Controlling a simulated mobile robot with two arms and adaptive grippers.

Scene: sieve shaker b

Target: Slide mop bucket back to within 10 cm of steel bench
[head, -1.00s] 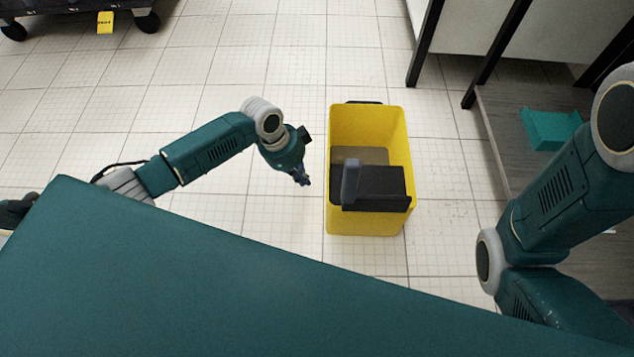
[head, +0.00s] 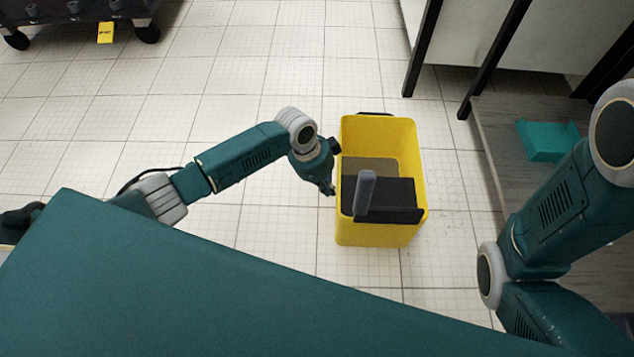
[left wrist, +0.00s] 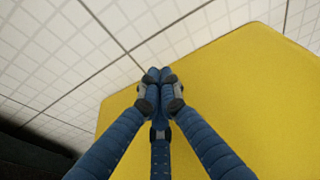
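The yellow mop bucket (head: 380,236) stands upright on the tiled floor in the middle of the head view. It has a black wringer (head: 395,196) with a grey upright handle. My left gripper (head: 330,190) is at the bucket's left side in the head view, very close to or touching the wall. In the left wrist view its three blue fingers (left wrist: 160,78) meet at the tips with nothing between them, in front of the yellow wall (left wrist: 235,105). A bench with dark legs (head: 424,45) stands to the upper right of the bucket. My right gripper is out of view.
A grey low shelf (head: 487,125) under the bench carries a teal tray (head: 548,141). A dark wheeled cart (head: 80,12) with a yellow tag stands at the top left. Floor is clear left of and behind the bucket.

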